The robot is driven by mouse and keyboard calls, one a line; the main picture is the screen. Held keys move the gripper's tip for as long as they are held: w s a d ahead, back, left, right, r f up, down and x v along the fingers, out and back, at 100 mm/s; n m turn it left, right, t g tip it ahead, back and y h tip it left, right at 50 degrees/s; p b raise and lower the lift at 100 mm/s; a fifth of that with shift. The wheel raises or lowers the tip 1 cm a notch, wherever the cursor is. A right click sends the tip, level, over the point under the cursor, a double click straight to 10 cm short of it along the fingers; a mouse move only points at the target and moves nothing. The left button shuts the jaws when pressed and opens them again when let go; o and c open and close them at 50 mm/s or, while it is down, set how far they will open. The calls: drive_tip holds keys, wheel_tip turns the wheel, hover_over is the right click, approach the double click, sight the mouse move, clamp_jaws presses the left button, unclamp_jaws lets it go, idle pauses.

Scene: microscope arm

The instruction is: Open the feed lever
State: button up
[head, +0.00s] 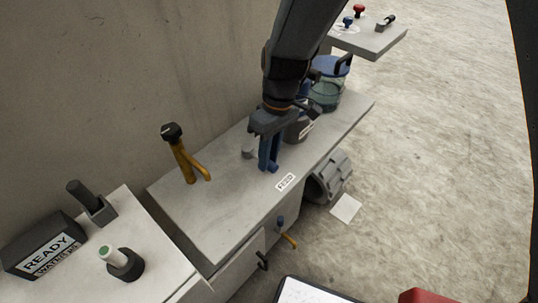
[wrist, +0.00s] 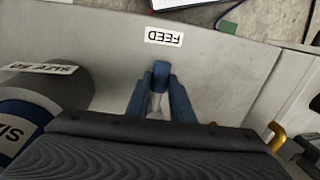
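In the wrist view, a blue-topped lever end (wrist: 161,72) with a pale stem stands between the two blue fingers of my gripper (wrist: 160,88). A white label reading FEED (wrist: 164,36) lies on the grey bench just beyond it. In the head view, my gripper (head: 268,160) points down at the bench, just behind the FEED label (head: 286,181). The fingers flank the lever end closely, but I cannot tell whether they press on it. The lever's base is hidden.
On the bench (head: 215,220), a yellow lever with a black knob (head: 185,165) stands left of my gripper. A grey pot (head: 298,130) and a blue-lidded glass jar (head: 326,92) stand to the right. A READY box (head: 45,252) sits at lower left.

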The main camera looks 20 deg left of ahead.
drive_tip(key=o, duration=0.4)
drive_tip(key=shift+w, duration=0.1)
drive_tip(key=shift+o, duration=0.2)
drive_tip(key=shift+r, duration=0.1)
wheel_tip(320, 180, up, 8)
drive_tip(key=w, duration=0.1)
drive_tip(key=shift+w+d+f+b, duration=0.2)
drive_tip(key=shift+w+b, duration=0.05)
drive_tip(key=shift+b, duration=0.1)
